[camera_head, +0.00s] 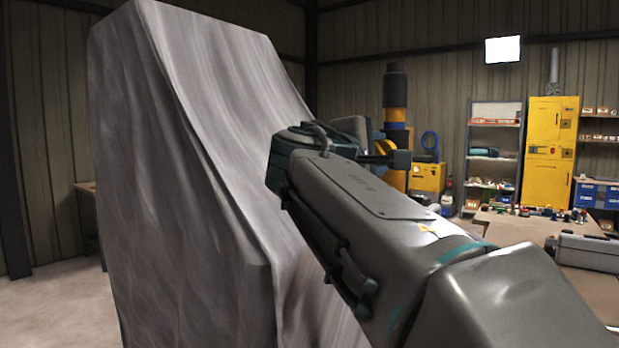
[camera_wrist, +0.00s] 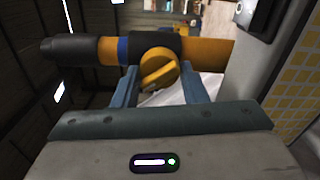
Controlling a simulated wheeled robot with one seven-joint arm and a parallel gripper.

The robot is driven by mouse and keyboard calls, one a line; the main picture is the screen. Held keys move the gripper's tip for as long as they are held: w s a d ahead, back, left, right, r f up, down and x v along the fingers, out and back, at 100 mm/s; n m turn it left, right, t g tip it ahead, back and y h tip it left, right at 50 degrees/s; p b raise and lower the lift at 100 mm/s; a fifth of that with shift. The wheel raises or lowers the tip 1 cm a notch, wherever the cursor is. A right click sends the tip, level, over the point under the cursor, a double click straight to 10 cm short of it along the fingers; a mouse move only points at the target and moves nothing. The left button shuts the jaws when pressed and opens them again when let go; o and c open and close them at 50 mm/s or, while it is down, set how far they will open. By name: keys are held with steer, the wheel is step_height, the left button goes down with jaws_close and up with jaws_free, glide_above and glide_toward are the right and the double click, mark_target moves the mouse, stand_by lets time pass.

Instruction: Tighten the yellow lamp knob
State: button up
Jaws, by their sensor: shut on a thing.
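The lamp (camera_head: 395,94) stands upright in the head view as a yellow-orange post with a dark cap and a blue band. In the wrist view the lamp (camera_wrist: 108,50) runs across the picture, its dark end at left. Its round yellow knob (camera_wrist: 157,68) with a raised grip bar sits on a dark collar. My gripper (camera_wrist: 160,80) has one finger on each side of the knob and is shut on it. In the head view part of the knob (camera_head: 384,148) shows beyond my gripper; my wrist hides the rest.
A large grey draped shape (camera_head: 190,180) fills the left, close beside my arm. Behind stand a yellow cabinet (camera_head: 550,150) and stocked shelves (camera_head: 494,140). A workbench (camera_head: 520,228) with small items and a grey case (camera_head: 588,252) is at right. Bare floor shows at far left.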

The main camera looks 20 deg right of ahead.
steer(key=m+b, duration=0.4)
steer(key=shift+f+m, duration=0.2)
steer(key=shift+m, duration=0.1)
steer(key=shift+r+m+b, duration=0.15)
steer(key=shift+m+b, duration=1)
steer(key=shift+m, duration=0.25)
steer(key=shift+r, duration=0.1)
steer(key=o, duration=1)
steer(key=shift+s+a, duration=0.1)
steer(key=v, duration=1.3)
steer(key=shift+s+a, duration=0.2)
